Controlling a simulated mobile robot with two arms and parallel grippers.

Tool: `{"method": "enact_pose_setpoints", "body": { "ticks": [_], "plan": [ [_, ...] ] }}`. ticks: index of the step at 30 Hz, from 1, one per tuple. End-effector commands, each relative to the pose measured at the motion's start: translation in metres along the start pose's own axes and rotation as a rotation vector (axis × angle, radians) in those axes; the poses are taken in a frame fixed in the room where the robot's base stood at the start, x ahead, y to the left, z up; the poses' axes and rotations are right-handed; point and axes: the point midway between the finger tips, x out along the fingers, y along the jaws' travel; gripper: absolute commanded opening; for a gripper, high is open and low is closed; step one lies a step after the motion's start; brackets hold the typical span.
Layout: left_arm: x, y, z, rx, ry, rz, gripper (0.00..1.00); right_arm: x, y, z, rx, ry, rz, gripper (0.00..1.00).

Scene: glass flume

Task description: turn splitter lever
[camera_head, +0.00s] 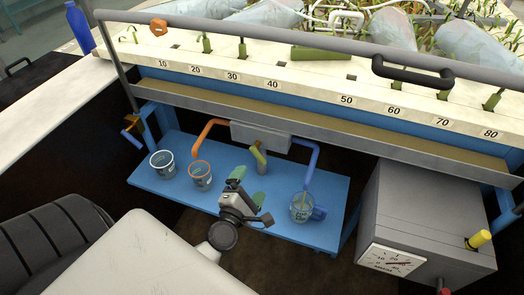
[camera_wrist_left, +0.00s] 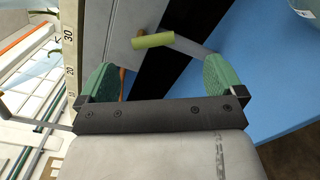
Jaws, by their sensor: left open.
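The splitter is a grey box (camera_head: 262,136) under the flume's front edge, with an orange pipe on its left and a blue pipe on its right. Its lever (camera_head: 258,155) has a yellow-green grip and hangs below the box. In the left wrist view the lever's grip (camera_wrist_left: 152,41) lies ahead of the fingers, with a grey shaft running right. My left gripper (camera_head: 250,184) has green finger pads and is open and empty, a little in front of and below the lever. In the wrist view the left gripper (camera_wrist_left: 156,80) spans wide, apart from the lever. My right gripper is not seen.
A grey control box (camera_head: 425,212) stands at right. A metal rail (camera_head: 300,44) runs along the numbered flume edge.

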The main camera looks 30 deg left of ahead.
Motion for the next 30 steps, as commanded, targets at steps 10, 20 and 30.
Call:
{"method": "enact_pose_setpoints", "body": {
  "ticks": [10, 20, 30],
  "plan": [
    [0.037, 0.012, -0.004, -0.075, 0.027, 0.038, 0.97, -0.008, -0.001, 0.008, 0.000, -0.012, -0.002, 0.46],
    [0.094, 0.012, -0.006, -0.070, 0.026, 0.034, 0.97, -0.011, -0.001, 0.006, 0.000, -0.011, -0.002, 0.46],
    [0.109, 0.012, -0.007, -0.070, 0.027, 0.032, 0.97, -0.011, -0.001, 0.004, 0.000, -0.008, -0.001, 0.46]
  ]
}}
